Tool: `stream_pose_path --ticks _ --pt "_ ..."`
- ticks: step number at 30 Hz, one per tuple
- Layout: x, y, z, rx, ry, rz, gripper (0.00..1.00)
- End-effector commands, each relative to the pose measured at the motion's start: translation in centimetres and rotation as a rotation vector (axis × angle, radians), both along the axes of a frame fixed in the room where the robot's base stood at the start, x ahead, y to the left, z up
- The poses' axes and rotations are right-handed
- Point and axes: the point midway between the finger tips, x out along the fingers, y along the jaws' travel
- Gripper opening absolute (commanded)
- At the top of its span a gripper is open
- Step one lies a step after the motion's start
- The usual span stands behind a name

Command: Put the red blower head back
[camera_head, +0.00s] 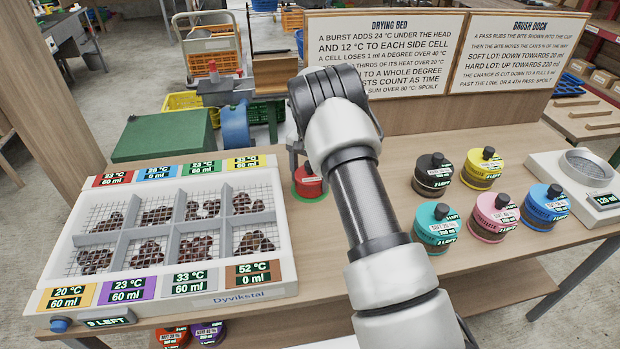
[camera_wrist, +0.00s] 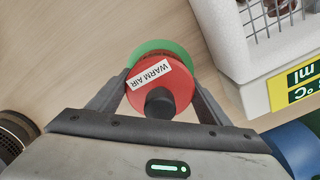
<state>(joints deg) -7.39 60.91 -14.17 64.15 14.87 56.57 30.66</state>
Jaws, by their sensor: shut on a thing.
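The red blower head (camera_wrist: 164,76), labelled WARM AIR with a dark knob on top, is between the fingers of my gripper (camera_wrist: 160,84), which is shut on it. A round green pad (camera_wrist: 158,47) shows below the head, mostly covered and peeking out along its far side in the wrist view. In the head view the red head (camera_head: 309,183) is partly hidden by my arm, with the green pad (camera_head: 310,199) showing around its lower edge. I cannot tell whether the head touches the pad or hangs just above it.
The white drying bed (camera_head: 283,262), with meshed cells of chestnuts and coloured readouts, stands to the left. Several coloured canisters (camera_head: 437,228) and a scale (camera_head: 590,175) stand to the right. Two sign boards (camera_head: 515,55) rise behind. Bare wood lies between bed and canisters.

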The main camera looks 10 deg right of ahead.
Motion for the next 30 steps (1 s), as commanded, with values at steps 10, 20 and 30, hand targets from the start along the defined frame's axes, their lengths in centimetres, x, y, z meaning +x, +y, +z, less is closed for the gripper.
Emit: stream_pose_path --ticks 10,20,30 --pt "0.0 0.0 -0.3 0.0 0.0 0.0 0.9" --pt "0.0 0.0 0.1 -0.001 -0.001 0.0 0.9" --pt "0.1 0.0 6.0 0.001 -0.006 0.0 0.9"
